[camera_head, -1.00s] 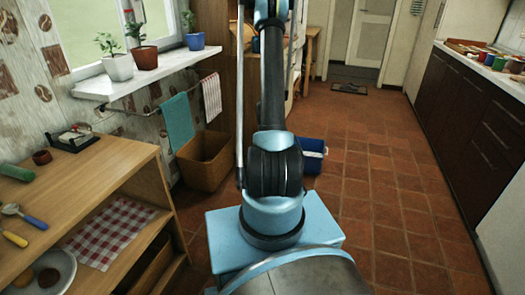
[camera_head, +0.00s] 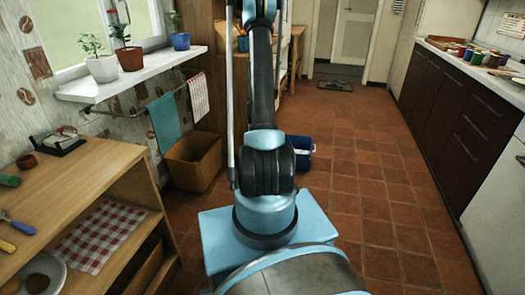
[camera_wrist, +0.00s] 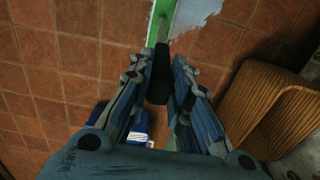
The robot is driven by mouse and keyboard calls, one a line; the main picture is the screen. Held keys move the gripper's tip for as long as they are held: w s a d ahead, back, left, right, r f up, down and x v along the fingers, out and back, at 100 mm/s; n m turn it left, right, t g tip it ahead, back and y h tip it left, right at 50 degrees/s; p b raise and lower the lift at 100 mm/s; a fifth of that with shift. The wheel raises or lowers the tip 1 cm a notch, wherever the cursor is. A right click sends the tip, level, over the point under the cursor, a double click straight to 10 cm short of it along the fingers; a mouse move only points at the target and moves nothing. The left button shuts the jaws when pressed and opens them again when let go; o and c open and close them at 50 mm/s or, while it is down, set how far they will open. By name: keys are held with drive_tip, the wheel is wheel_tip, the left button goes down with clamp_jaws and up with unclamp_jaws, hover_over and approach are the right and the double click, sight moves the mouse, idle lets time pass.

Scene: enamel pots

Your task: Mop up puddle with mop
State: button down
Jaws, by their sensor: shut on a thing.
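My gripper (camera_wrist: 164,62) is shut on a dark part of the mop (camera_wrist: 157,88) in the wrist view. A green length runs up from that dark part toward the top edge. In the head view a long, thin grey pole (camera_head: 230,90), seemingly the mop's handle, stands upright just left of my arm. My gripper is outside the head view.
A blue bucket (camera_head: 301,152) stands on the tiled floor behind my arm. A brown basket (camera_head: 194,160) stands left of it, below hanging towels. A wooden shelf unit (camera_head: 115,175) is at the left, dark cabinets (camera_head: 455,115) at the right.

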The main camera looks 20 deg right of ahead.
drive_tip(key=w+a+r, duration=0.2)
drive_tip(key=w+a, duration=0.4)
drive_tip(key=a, duration=0.3)
drive_tip(key=w+a+r, duration=0.1)
drive_tip(key=w+a, duration=0.5)
drive_tip(key=a, duration=0.3)
drive_tip(key=shift+w+a+r, duration=0.15)
drive_tip(key=shift+a+r, duration=0.05)
drive_tip(key=shift+r, duration=0.15)
idle(0.8)
